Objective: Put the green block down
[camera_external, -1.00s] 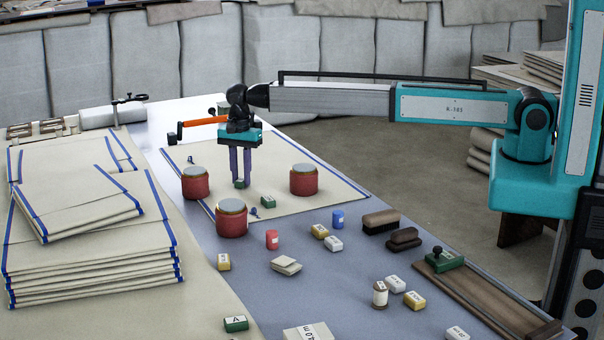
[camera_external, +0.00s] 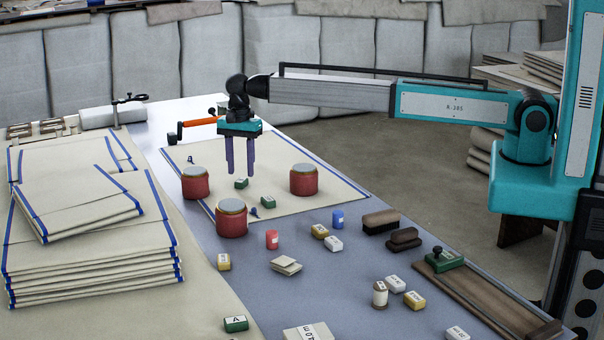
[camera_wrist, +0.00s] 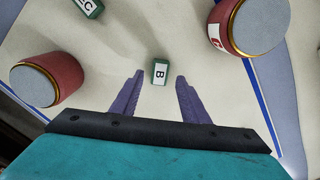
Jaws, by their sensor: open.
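A green block (camera_external: 241,184) lies on the cloth (camera_external: 300,205), between the red tins. In the wrist view it shows a white label with a B (camera_wrist: 160,73). My gripper (camera_external: 240,172) is open and empty just above this block, its purple fingers pointing down on either side and apart from it. A second green block (camera_external: 268,202) lies on the cloth a little nearer the camera; a green block marked C (camera_wrist: 89,8) shows at the top of the wrist view.
Red tins stand left (camera_external: 195,184), front (camera_external: 231,218) and right (camera_external: 303,180) of the block. A third green block (camera_external: 236,324), marked A, lies at the front. Folded cloths (camera_external: 90,245) are stacked at left. Several small blocks and brushes (camera_external: 381,221) lie on the right.

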